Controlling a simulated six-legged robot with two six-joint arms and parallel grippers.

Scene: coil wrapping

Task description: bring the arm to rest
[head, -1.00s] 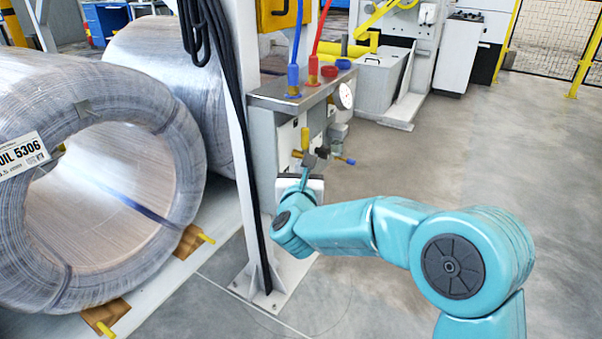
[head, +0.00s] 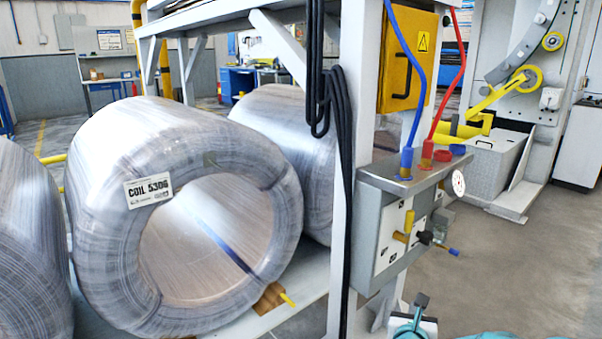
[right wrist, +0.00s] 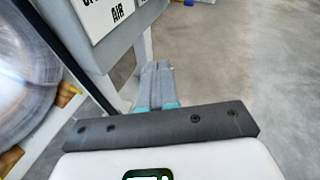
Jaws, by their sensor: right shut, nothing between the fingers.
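My right gripper (head: 421,301) shows at the bottom edge of the head view, below and apart from the valve panel. In the right wrist view its fingers (right wrist: 158,84) are together with nothing between them. They point away over the floor, near the grey panel box (right wrist: 100,50) lettered "AIR". Only a bit of my teal right arm (head: 490,335) shows at the bottom edge of the head view; the rest is out of frame. My left gripper is not in view.
The valve panel (head: 385,215) carries a yellow-handled valve (head: 408,222), hoses and a gauge (head: 458,184). A white post (head: 348,150) with black cables stands to its left. A wrapped coil (head: 105,215) labelled "COIL 5306" lies further left. The floor at right (head: 530,265) is clear.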

